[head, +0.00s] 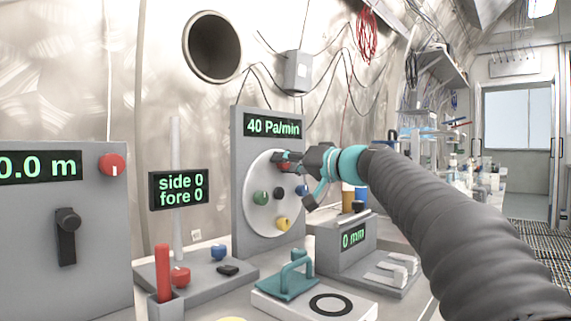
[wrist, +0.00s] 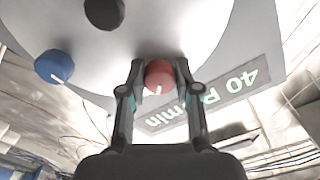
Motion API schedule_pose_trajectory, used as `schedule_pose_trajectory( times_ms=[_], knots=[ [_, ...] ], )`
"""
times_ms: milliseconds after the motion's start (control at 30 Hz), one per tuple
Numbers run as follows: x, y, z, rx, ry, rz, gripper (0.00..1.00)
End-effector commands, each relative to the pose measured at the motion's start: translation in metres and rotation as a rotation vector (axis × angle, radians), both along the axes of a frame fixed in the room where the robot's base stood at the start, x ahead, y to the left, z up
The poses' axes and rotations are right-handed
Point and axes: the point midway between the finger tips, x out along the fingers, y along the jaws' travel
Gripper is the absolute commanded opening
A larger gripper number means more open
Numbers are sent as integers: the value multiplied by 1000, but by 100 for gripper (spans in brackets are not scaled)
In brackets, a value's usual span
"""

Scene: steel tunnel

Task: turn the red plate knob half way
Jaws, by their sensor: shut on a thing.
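The round pale plate (head: 262,174) stands upright on a grey panel under a display reading 40 Pa/min. The red plate knob (head: 284,167) is near its top edge, partly hidden by my gripper (head: 282,159) in the head view. In the wrist view the red knob (wrist: 158,78) sits between the two fingers of my gripper (wrist: 158,68), which are shut on its sides. A pale mark shows on the knob's edge towards the gripper's palm. Other plate knobs are green (head: 260,198), black (head: 279,193), yellow (head: 283,223) and blue (wrist: 54,67).
A separate red knob (head: 111,165) and a black lever (head: 67,237) are on the left panel. In front stand a red upright handle (head: 162,272), a teal handle (head: 290,281) on a white block and a box reading 0 mm (head: 352,238). The side/fore display (head: 180,188) reads zeros.

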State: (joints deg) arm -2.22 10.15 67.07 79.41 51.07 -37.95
Motion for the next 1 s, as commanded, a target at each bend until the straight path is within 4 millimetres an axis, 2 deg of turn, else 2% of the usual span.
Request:
schedule_pose_trajectory(
  times_ms=[600, 1000],
  knots=[
    [1, -1, 2, 356, 453, -2, 0],
    [1, -1, 1, 514, 653, -3, 0]
  ],
)
